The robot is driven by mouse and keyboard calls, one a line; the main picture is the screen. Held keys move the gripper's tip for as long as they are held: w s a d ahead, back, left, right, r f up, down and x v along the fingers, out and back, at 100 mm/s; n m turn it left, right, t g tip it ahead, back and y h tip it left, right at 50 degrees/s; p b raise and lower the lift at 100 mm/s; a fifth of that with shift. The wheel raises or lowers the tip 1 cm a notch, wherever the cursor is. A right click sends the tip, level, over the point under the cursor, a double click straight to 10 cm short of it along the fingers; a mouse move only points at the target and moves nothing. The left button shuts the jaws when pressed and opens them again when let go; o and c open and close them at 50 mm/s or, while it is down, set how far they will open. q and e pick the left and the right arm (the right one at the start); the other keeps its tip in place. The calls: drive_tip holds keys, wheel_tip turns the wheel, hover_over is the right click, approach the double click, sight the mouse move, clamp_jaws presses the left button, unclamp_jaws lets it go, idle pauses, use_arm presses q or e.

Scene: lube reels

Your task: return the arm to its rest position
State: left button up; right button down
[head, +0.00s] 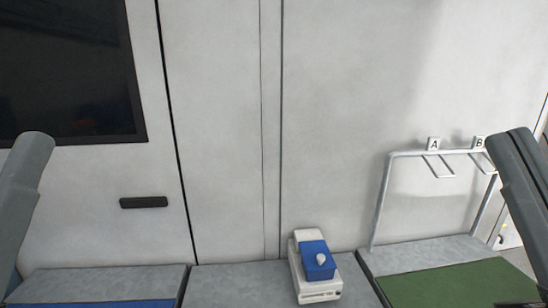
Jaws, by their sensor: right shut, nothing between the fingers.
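My right arm (525,185) comes in at the right edge. A dark sliver of my right gripper (520,304) shows at the bottom right edge, over the green mat; it is shut with nothing in it, and most of it is cut off by the frame. My left arm (22,190) shows at the left edge; its gripper is out of view.
A white device with a blue top (318,262) stands on the middle grey surface. A metal rack (383,200) with hooks marked A and B stands behind the green mat (440,278). A blue mat (110,303) lies at left. The hooks look empty.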

wheel_tip(320, 180, up, 38)
drive_tip(key=s+d+m+h+p, duration=0.1)
drive_tip(key=m+p, duration=0.7)
drive_tip(key=p, duration=3)
